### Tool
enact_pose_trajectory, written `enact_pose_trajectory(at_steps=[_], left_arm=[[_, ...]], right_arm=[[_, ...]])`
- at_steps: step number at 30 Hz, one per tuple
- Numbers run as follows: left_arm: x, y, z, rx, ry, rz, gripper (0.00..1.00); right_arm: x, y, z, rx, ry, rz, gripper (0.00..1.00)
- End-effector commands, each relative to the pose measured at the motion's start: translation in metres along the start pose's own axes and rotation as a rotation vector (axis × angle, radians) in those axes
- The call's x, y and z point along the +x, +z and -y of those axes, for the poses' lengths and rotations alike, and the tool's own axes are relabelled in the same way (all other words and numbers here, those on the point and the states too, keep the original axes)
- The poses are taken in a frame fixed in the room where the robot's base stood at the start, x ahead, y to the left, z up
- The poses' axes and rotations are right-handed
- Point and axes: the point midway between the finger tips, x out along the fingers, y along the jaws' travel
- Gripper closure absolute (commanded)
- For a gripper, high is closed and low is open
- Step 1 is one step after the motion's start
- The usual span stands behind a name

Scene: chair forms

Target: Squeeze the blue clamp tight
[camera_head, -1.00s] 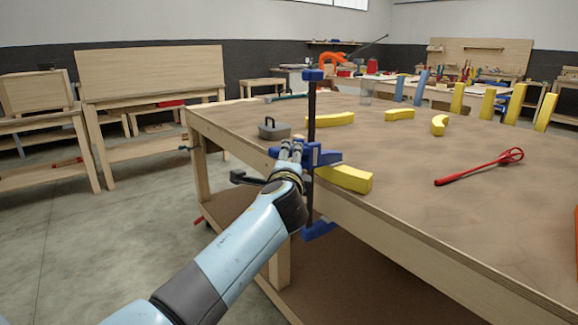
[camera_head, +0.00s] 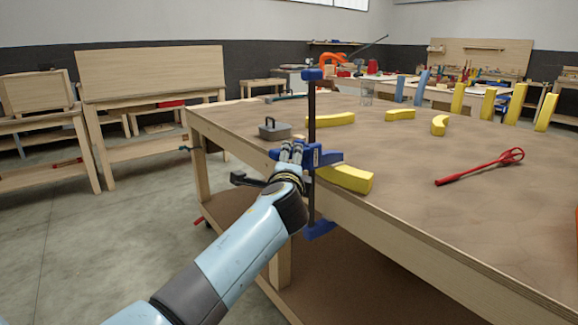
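The blue clamp (camera_head: 321,231) stands upright at the edge of the wooden workbench (camera_head: 400,225). It has a long dark bar, a blue top end, a blue body at about bench height and a blue lower jaw below the bench top. A yellow block (camera_head: 347,179) lies on the bench edge right beside the clamp. My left gripper (camera_head: 291,152) is at the left side of the clamp's blue body, its fingers pointing up and seeming to touch or overlap it. The fingers look close together, but what lies between them is too small to make out. My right gripper is out of view.
A grey box with a handle (camera_head: 274,130) sits on the bench left of the clamp. Curved yellow pieces (camera_head: 330,119) and a red long-handled tool (camera_head: 480,166) lie farther across it. Upright yellow and blue pieces stand at the back.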

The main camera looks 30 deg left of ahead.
Motion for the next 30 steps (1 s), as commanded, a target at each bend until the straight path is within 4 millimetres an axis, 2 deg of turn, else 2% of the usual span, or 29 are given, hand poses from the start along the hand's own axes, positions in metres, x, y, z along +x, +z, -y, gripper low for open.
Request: enact_pose_trajectory(at_steps=[30], left_arm=[[0.0079, 0.0034, 0.0023, -0.001, -0.003, 0.0, 0.32]], right_arm=[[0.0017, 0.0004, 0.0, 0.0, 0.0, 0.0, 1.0]])
